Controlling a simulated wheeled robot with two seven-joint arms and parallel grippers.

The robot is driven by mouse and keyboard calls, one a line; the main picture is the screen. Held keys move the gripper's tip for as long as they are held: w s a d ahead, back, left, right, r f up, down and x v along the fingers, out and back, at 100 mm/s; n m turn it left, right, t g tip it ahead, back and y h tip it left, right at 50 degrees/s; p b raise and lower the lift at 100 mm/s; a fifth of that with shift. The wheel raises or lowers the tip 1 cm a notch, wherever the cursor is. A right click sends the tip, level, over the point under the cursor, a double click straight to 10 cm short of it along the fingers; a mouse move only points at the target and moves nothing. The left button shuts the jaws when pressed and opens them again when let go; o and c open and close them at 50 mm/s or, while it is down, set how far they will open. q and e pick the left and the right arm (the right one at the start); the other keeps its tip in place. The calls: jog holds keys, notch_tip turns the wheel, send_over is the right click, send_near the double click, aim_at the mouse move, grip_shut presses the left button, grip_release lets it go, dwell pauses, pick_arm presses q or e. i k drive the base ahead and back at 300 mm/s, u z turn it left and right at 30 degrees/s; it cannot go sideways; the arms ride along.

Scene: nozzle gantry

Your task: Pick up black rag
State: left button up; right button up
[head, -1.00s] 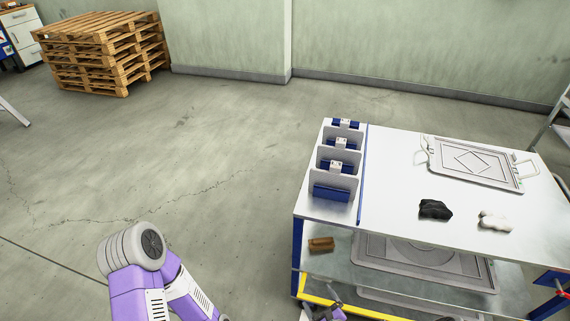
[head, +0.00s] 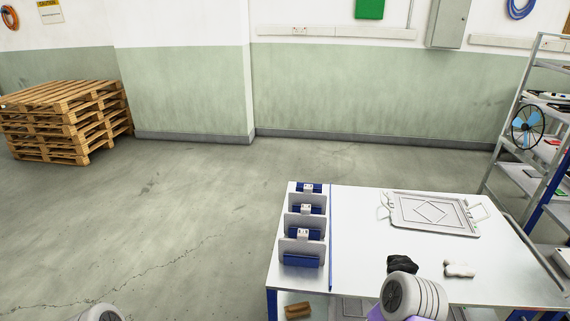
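The black rag (head: 400,264) lies crumpled on the white tabletop (head: 355,230), in its front middle part. A white rag (head: 459,269) lies to its right, apart from it. A round grey and purple link of my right arm (head: 413,297) shows at the bottom, in front of the black rag, and overlaps its lower edge in the picture. A round grey part of my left arm (head: 97,314) shows at the bottom left. Neither gripper shows in the head view.
A grey tray with wire handles (head: 434,214) lies at the back of the table. A rack with blue parts (head: 303,228) stands along the left edge. A brown block (head: 297,310) sits on the lower shelf. Shelving (head: 532,135) stands at the right, pallets (head: 65,120) at the far left.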

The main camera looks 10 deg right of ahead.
aim_at(397, 262)
jog(key=z, duration=3.05)
jog(key=i, duration=2.05)
jog(key=u, duration=4.2)
